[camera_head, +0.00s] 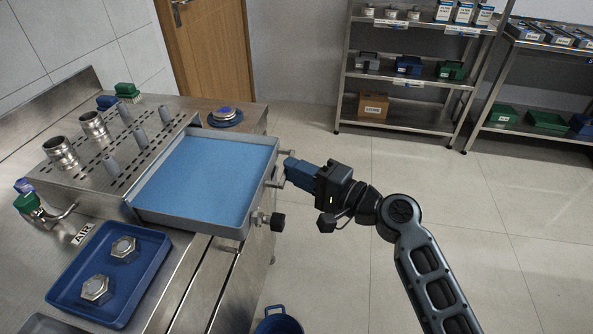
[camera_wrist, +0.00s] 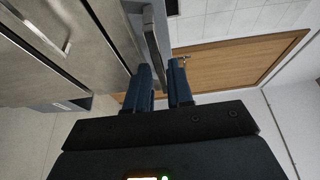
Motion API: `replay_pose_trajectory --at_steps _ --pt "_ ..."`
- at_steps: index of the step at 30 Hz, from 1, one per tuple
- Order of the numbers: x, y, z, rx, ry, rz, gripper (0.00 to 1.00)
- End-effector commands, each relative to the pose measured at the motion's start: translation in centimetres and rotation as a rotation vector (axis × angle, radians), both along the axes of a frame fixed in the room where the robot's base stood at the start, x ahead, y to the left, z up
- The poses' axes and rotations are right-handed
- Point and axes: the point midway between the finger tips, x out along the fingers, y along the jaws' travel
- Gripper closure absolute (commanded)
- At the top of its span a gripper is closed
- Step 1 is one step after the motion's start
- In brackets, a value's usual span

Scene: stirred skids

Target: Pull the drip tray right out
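The drip tray (camera_head: 205,228) is a shallow grey tray with a blue floor. In the head view it sticks out from beside the perforated deck, with its right end toward the bench's edge. A bar handle (camera_head: 279,168) is on its right end; in the wrist view the handle (camera_wrist: 154,40) is a grey bar running down between the fingers. My gripper (camera_head: 289,166), with blue fingers, is at the handle from the right. In the wrist view my gripper (camera_wrist: 160,75) has its fingers on both sides of the bar and appears shut on it. The fingers partly hide the bar.
The perforated deck (camera_head: 122,137) carries metal fittings and grey pegs. A blue tray (camera_head: 62,300) with two hex fittings lies in front. A dark knob (camera_head: 277,222) is near the tray's front corner. A blue bucket (camera_head: 279,322) stands on the floor.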

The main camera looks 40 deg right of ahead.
Motion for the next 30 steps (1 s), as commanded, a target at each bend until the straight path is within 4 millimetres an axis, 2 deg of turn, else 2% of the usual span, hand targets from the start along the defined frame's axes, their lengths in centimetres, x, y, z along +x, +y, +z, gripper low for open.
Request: replay_pose_trajectory --at_steps 9,15,30 --pt "-4.7 -1.2 -0.3 -0.002 0.003 -0.004 0.79" --pt "-6.9 -1.7 -0.2 -0.001 0.002 -0.003 0.79" --pt "-7.4 -1.8 -0.1 0.0 0.001 -0.002 0.79"
